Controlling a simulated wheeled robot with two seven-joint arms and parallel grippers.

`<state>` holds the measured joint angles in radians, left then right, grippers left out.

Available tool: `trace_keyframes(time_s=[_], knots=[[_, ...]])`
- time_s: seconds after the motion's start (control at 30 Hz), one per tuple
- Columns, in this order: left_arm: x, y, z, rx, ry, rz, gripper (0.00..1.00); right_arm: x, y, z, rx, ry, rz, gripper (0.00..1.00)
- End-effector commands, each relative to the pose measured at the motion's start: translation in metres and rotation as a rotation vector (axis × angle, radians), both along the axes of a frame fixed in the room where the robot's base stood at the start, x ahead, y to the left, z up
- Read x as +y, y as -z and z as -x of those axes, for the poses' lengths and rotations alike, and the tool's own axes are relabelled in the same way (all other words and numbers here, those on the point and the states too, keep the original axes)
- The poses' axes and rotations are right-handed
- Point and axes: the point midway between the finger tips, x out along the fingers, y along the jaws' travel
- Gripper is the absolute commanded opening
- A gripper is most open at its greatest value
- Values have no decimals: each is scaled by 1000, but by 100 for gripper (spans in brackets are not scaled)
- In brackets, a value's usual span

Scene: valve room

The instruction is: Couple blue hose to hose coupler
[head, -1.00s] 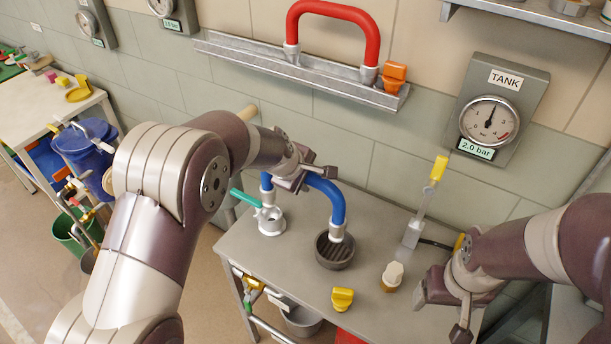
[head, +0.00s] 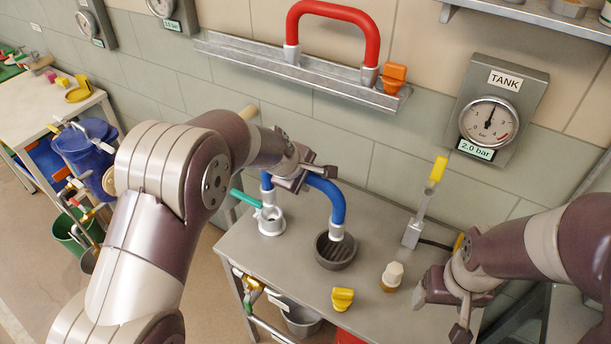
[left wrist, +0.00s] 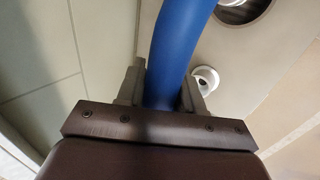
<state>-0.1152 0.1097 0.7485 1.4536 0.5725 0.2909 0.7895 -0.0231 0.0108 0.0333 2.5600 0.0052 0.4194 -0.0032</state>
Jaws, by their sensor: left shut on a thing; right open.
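The blue hose (head: 335,203) is an arch with pale metal end collars. My left gripper (head: 309,177) is shut on it near the top of the arch, and the hose also runs between its fingers in the left wrist view (left wrist: 176,55). The right end hangs over a dark round grated drain cup (head: 335,252). The left end is at the silvery hose coupler (head: 271,222), which has a green lever (head: 245,198); I cannot tell whether that end is seated or just above or behind it. My right gripper (head: 452,310) is open and empty over the table's right side.
A red hose (head: 335,12) sits on the wall rail above. The TANK gauge (head: 490,120) hangs at right.

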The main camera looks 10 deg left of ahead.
Motion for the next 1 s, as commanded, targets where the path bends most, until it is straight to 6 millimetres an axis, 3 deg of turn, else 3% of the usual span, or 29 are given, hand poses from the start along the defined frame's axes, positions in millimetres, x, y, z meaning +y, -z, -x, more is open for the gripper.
trace_keyframes(time_s=[0.17, 0.63, 1.0], knots=[[0, 2, -1, -2, -1, 0, 0, 0, 3, 0, 0, 0, 0, 77], [0, 33, 0, -2, -1, 0, 0, 0, 31, 0, 0, 0, 0, 77], [0, 33, 0, -2, -1, 0, 0, 0, 30, 0, 0, 0, 0, 77]])
